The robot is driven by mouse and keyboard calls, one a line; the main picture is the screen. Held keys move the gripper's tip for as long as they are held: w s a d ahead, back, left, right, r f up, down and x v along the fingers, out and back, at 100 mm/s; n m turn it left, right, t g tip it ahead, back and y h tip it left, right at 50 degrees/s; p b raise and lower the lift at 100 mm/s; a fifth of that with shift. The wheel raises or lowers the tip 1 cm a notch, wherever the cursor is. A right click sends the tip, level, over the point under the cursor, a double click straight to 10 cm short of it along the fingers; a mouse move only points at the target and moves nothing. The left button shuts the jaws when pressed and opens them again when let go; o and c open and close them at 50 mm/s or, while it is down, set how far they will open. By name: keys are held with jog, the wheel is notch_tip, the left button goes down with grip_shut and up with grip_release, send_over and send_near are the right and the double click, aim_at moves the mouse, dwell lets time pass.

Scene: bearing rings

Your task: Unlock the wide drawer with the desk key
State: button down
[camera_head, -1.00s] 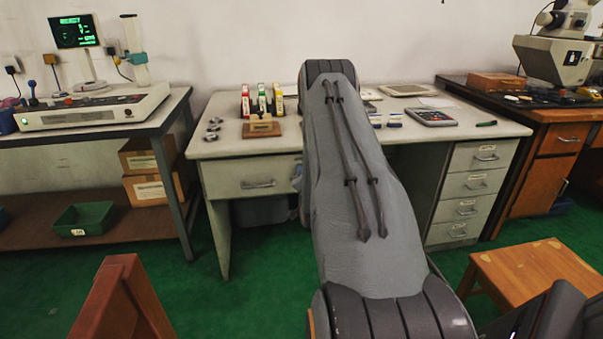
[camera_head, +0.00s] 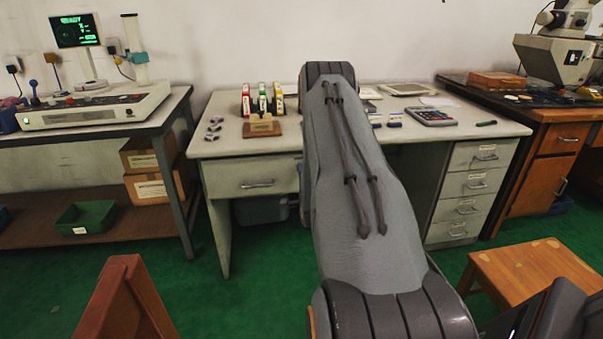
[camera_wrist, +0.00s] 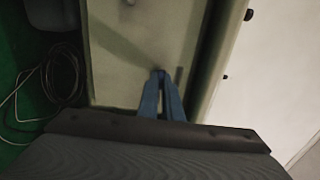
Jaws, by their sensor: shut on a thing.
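The wide drawer (camera_head: 228,184) is closed in the grey desk, with a metal handle (camera_head: 257,184) on its front. Its pale front (camera_wrist: 125,60) also shows in the wrist view. My gripper (camera_wrist: 159,78) shows there as two blue fingers, nearly together, with tips at or very near the drawer front. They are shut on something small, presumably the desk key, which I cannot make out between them. A small dark upright mark lies just right of the tips. The lock is not clearly visible. In the head view my arm hides the gripper and the right part of the drawer.
A drawer stack (camera_head: 470,185) stands at right.

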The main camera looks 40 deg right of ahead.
dwell(0.4)
jog(key=c, duration=1.9)
grip_release()
jog(key=shift+c, duration=0.2)
jog(key=v, duration=0.8)
jog(key=shift+d, duration=0.15)
